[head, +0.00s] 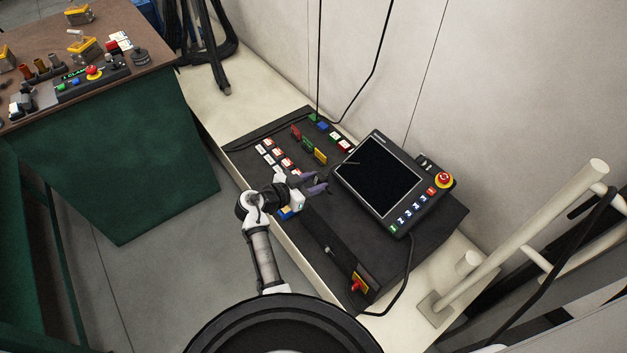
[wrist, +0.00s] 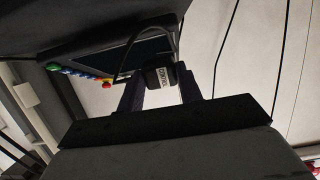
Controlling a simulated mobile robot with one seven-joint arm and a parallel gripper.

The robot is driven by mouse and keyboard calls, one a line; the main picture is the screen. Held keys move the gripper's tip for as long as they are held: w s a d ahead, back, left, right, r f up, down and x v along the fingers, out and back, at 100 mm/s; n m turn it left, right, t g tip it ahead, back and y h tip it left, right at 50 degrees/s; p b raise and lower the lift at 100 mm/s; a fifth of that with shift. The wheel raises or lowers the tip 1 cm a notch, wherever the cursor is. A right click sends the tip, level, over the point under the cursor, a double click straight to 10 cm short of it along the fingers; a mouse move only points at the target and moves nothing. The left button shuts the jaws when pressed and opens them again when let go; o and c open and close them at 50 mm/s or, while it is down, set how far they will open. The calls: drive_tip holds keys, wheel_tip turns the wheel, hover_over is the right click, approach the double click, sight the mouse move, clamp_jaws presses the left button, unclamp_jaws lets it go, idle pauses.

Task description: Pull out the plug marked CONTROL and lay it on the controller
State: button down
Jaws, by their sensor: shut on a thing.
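The black controller (head: 437,242) is a flat box on a pale bench. My gripper (head: 318,184) is over its top, left of the tablet-like pendant. In the wrist view, my gripper (wrist: 162,88) is shut on a dark plug (wrist: 160,79) with a white label that appears to read CONTROL. A dark cable loops up from the plug. In the head view the plug is too small and too covered by the fingers to make out. I cannot tell whether it is seated in a socket or clear of one.
A pendant (head: 377,176) with a dark screen and red stop button (head: 444,180) lies on the controller's right. Coloured blocks (head: 308,143) and labels stand behind my gripper. A red-and-yellow switch (head: 358,284) is at the near end. A green-sided table (head: 120,165) stands left.

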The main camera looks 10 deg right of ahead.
sight(313, 201)
drive_tip(key=shift+f+b, duration=1.5)
drive_tip(key=shift+f, duration=1.75)
drive_tip(key=c, duration=0.9)
unclamp_jaws()
drive_tip(key=shift+o, duration=0.2)
drive_tip(key=shift+a, duration=0.1)
drive_tip(key=b+v, duration=0.2)
drive_tip(key=v, duration=1.1)
drive_tip(key=shift+s+a+r, duration=0.15)
drive_tip(key=shift+s+a, duration=0.05)
